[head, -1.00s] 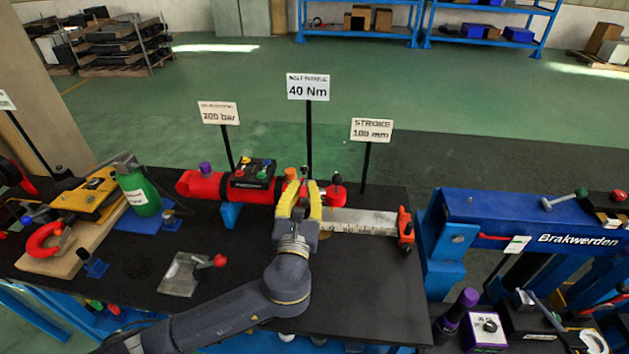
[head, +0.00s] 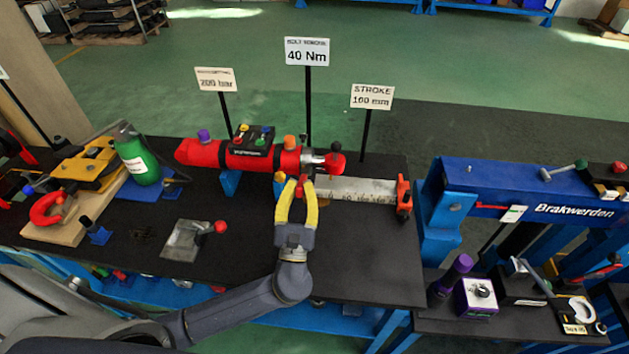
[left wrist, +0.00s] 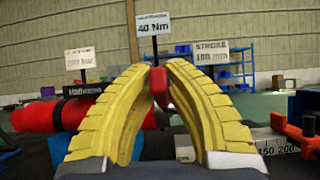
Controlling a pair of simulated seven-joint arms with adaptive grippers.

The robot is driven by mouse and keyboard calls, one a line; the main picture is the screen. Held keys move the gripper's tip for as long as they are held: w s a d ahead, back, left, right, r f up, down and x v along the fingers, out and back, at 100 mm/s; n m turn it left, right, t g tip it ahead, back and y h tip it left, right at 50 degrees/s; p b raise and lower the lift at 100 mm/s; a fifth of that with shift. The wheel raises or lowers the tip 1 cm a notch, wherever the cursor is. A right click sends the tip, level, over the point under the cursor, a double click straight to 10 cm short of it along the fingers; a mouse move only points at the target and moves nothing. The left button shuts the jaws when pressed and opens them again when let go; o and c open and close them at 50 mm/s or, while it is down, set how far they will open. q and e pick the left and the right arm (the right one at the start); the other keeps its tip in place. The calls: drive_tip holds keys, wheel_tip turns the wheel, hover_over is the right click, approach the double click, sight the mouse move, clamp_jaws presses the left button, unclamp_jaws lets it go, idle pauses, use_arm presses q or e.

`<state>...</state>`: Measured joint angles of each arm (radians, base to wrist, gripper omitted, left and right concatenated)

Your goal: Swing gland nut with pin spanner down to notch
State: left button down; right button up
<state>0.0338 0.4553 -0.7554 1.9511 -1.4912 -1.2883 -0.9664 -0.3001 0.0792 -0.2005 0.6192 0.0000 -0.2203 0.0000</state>
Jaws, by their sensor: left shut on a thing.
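The red hydraulic cylinder (head: 215,153) lies across the bench. The grey gland nut (head: 313,158) is at its right end, beside a red rod end (head: 337,161). The pin spanner's red handle (head: 307,188) hangs down from the nut towards the bench front. My left gripper (head: 299,183) has its yellow fingertips shut on this handle, in front of and below the nut. In the left wrist view the red handle end (left wrist: 158,84) shows between the fingertips, and the cylinder (left wrist: 38,117) is behind. The notch cannot be made out. My right gripper is not in view.
A white stroke ruler (head: 360,190) with an orange end stop (head: 404,196) lies right of my gripper. Signs on posts, such as the 40 Nm sign (head: 307,51), stand behind the cylinder. A green bottle (head: 140,162) stands left.

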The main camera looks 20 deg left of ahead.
use_arm(q)
drive_tip(key=shift+f, duration=0.25)
drive_tip(key=c, duration=1.4)
unclamp_jaws()
drive_tip(key=shift+o, duration=0.2)
drive_tip(key=shift+r, duration=0.1)
drive_tip(key=shift+r, duration=0.1)
wheel_tip(320, 180, up, 10)
drive_tip(key=shift+f, duration=0.1)
